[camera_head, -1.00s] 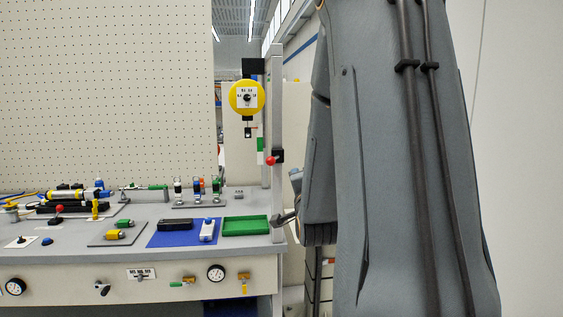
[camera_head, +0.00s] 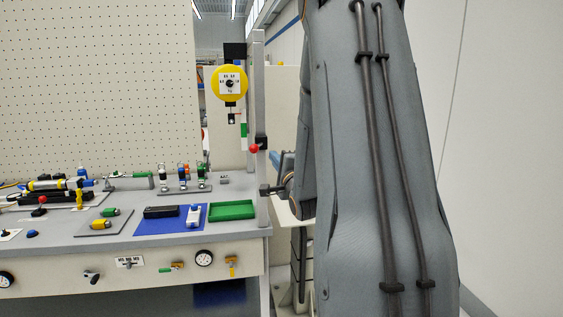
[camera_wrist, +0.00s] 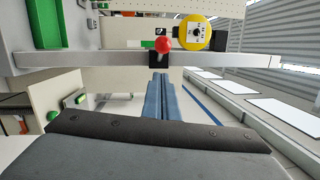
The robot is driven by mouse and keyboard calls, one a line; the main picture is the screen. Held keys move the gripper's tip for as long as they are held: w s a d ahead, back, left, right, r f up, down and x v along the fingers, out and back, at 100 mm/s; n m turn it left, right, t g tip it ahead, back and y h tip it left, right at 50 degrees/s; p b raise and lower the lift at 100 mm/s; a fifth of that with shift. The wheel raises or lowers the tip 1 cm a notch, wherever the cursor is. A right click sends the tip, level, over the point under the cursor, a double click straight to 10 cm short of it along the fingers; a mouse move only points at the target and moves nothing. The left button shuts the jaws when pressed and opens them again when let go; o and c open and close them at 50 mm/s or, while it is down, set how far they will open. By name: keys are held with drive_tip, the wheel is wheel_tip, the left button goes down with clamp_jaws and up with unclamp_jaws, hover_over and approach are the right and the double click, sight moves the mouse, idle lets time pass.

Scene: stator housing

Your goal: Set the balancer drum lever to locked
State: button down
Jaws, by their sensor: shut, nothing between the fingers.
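The yellow balancer drum (camera_head: 230,83) hangs beside a grey post, with a dial on its face; it also shows in the wrist view (camera_wrist: 195,33). A lever with a red ball knob (camera_head: 254,148) sits on a black bracket on the post, below the drum. In the wrist view the red knob (camera_wrist: 163,44) is just beyond my fingertips in the picture. My gripper (camera_wrist: 159,76) has blue fingers, shut together and empty, pointing towards the bracket. I cannot tell whether they touch it. In the head view my arm hides most of the gripper.
The grey post (camera_head: 259,100) rises from the right end of the bench. A green tray (camera_head: 232,205) lies near it, beside a blue mat (camera_head: 152,228) holding small devices. A pegboard (camera_head: 95,90) stands behind. Floor to the right looks clear.

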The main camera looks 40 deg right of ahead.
sight(254, 149)
drive_tip(key=shift+w+a+r+p, duration=0.1)
drive_tip(key=shift+w+a+p, duration=0.2)
drive_tip(key=shift+w, duration=0.35)
drive_tip(key=shift+w+a+r+p, duration=0.15)
drive_tip(key=shift+w+a+p, duration=0.15)
drive_tip(key=shift+w, duration=0.35)
drive_tip(key=shift+w+a+r+p, duration=0.1)
drive_tip(key=shift+w+a+p, duration=0.2)
drive_tip(key=shift+w, duration=0.35)
drive_tip(key=shift+w+a+b, duration=0.6)
drive_tip(key=shift+w+b, duration=0.05)
drive_tip(key=shift+b, duration=0.15)
drive_tip(key=shift+a+r, duration=0.1)
drive_tip(key=shift+a, duration=0.05)
drive_tip(key=shift+w+a+r, duration=0.1)
drive_tip(key=shift+a+r, duration=0.05)
